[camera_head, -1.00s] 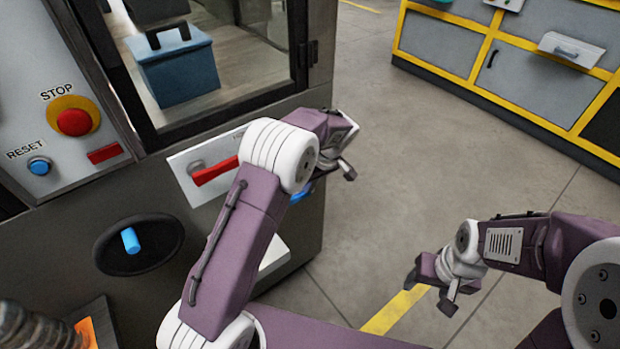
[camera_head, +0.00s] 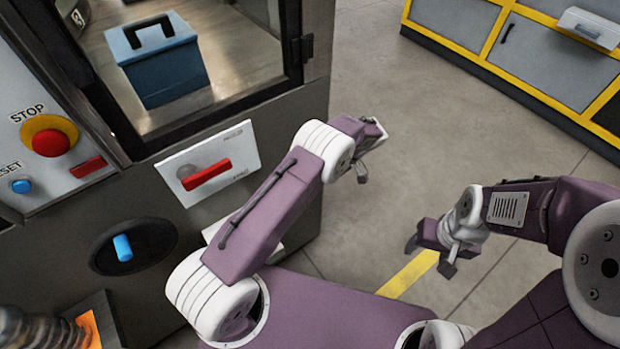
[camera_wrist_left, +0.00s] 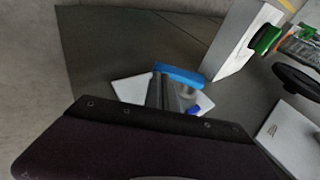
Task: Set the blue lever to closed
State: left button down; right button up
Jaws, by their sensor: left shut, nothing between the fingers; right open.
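The blue lever (camera_wrist_left: 181,75) shows in the left wrist view as a blue bar over a white plate (camera_wrist_left: 130,92). A smaller blue piece (camera_wrist_left: 194,110) shows beside the gripper on the same plate. My left gripper (camera_wrist_left: 168,92) is shut and empty, its fingers close to the blue bar; I cannot tell if they touch. In the head view my left gripper (camera_head: 364,168) is right of the machine's corner, and this lever is not visible there. My right gripper (camera_head: 430,258) is open and empty over the floor, far from the machine.
The machine front bears a red lever (camera_head: 206,175) on a white plate, a black disc with a blue peg (camera_head: 122,248), and a red stop button (camera_head: 50,141). A blue box (camera_head: 162,70) stands behind the window. A grey cabinet (camera_head: 545,60) is far back; the floor between is clear.

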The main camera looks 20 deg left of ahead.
pick_arm(q)
jog(key=shift+s+r, duration=0.1)
pick_arm(e)
jog(key=shift+s+r, duration=0.1)
pick_arm(q)
jog(key=shift+r+p, duration=0.65)
jog(key=shift+r, duration=0.15)
pick_arm(e)
jog(key=shift+r, duration=0.55)
